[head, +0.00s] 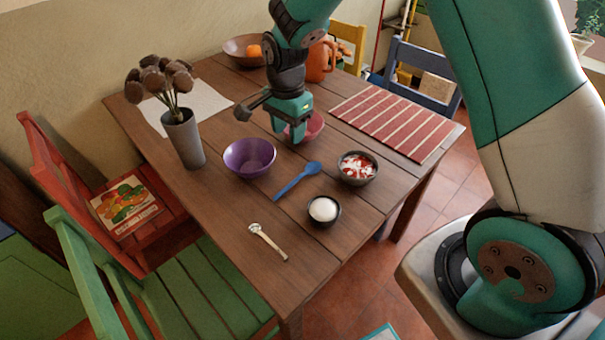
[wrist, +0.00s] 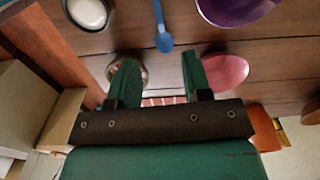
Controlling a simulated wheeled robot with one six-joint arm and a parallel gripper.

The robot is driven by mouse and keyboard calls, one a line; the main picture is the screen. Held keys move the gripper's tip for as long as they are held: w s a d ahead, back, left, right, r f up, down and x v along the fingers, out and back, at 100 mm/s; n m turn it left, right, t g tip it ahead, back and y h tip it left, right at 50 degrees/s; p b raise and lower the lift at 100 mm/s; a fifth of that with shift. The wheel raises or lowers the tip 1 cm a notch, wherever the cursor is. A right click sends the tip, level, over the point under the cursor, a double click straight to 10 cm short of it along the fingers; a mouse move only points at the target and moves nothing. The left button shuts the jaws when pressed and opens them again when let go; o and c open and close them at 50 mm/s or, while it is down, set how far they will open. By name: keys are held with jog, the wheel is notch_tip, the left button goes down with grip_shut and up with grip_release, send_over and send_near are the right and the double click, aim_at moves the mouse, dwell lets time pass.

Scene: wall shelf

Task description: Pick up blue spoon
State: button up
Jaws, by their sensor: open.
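The blue spoon (head: 297,179) lies on the wooden table between the purple bowl and the dark bowls in the head view. In the wrist view the spoon (wrist: 163,36) shows at the top middle, beyond my fingertips, its bowl end toward me. My gripper (head: 291,129) is above the table by the pink bowl, behind the spoon and apart from it. In the wrist view my gripper (wrist: 157,65) has its two green fingers spread, with no object held between them.
Near the spoon stand a purple bowl (head: 249,157), a pink bowl (head: 313,127), a bowl with red and white contents (head: 358,168) and a small dark bowl with white contents (head: 323,210). A light spoon (head: 267,240) lies in front. A grey vase (head: 184,140) stands left.

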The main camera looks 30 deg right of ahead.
jog(key=p, duration=0.1)
send_over(292, 185)
jog(key=f, duration=1.1)
jog(key=shift+w+f, duration=0.1)
jog(key=shift+w, duration=0.2)
jog(key=f+p, duration=0.1)
jog(key=f, duration=0.4)
jog(key=shift+s+f+p, duration=0.2)
jog(key=shift+f+p, duration=0.1)
jog(key=shift+p, duration=0.05)
grip_shut()
